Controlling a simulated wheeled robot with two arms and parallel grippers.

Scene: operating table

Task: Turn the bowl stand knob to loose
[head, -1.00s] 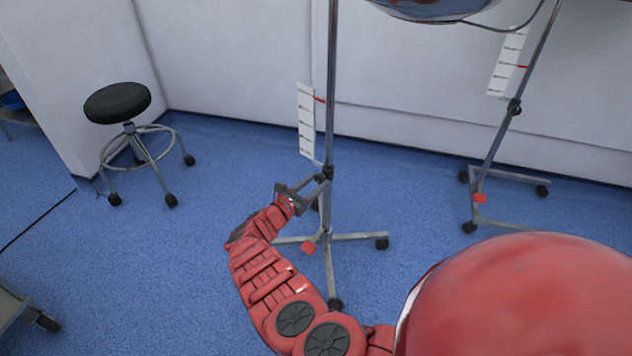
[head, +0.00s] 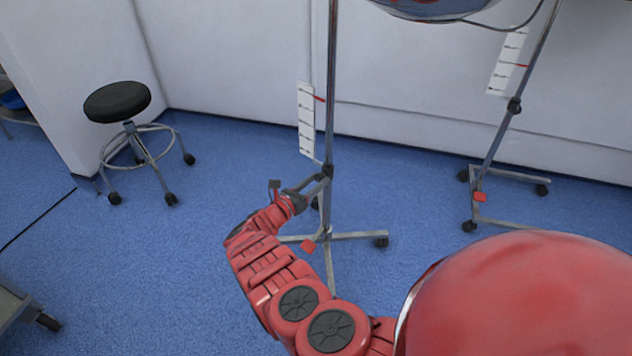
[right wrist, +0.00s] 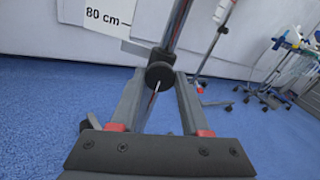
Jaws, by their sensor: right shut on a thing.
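The bowl stand (head: 331,90) is a thin upright metal pole on a wheeled base, with a metal bowl (head: 425,8) partly in view at its top. Its small dark knob (head: 328,170) sits low on the pole. In the right wrist view the knob (right wrist: 160,75) is a dark disc with a thin white line below it. My right gripper (head: 320,180) reaches the knob from the left. In the wrist view its two grey fingers (right wrist: 160,88) lie on either side of the knob, shut on it. My left gripper is not in view.
A white height scale (head: 306,118) with a red pointer is beside the pole. A red pedal (head: 308,245) is at the base. A second stand (head: 497,140) is at the right, a black stool (head: 117,101) at the left.

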